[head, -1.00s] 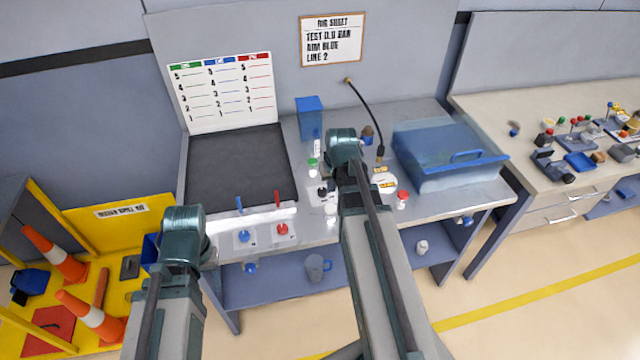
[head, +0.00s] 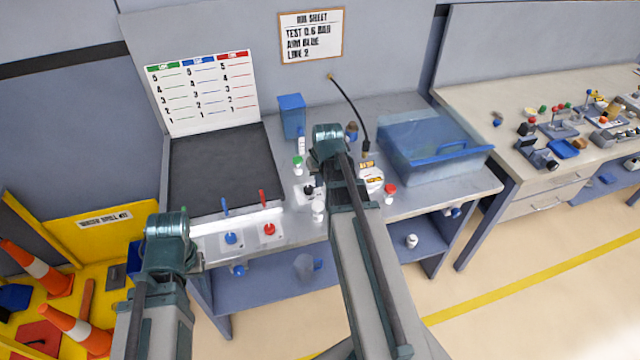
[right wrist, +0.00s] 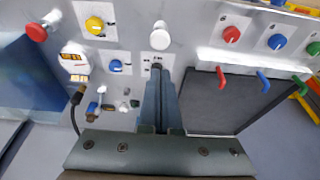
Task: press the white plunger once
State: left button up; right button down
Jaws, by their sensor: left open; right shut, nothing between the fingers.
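The white plunger (head: 318,207) stands upright near the front edge of the grey bench, just left of my right arm in the head view. In the right wrist view the white plunger (right wrist: 160,37) is a round knob on a light plate, straight beyond my fingertips. My right gripper (right wrist: 158,73) is shut and empty, its tips beside a small black knob (right wrist: 156,67) and apart from the plunger. In the head view its fingers are hidden behind my wrist. My left gripper (head: 170,240) is open, off the bench's front left corner; its fingers are barely visible.
Red (right wrist: 37,32), yellow (right wrist: 94,25) and blue (right wrist: 116,65) knobs sit near the plunger. A blue bin (head: 425,155) stands at right. A dark mat (head: 215,165) lies at left.

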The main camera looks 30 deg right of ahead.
aim_at(317, 204)
jog(key=b+x, duration=0.9)
jog(key=x, duration=0.1)
jog(key=shift+s+a+f, duration=0.1)
jog(key=shift+s+f, duration=0.1)
jog(key=shift+s, duration=0.2)
jog(key=shift+f+b, duration=0.5)
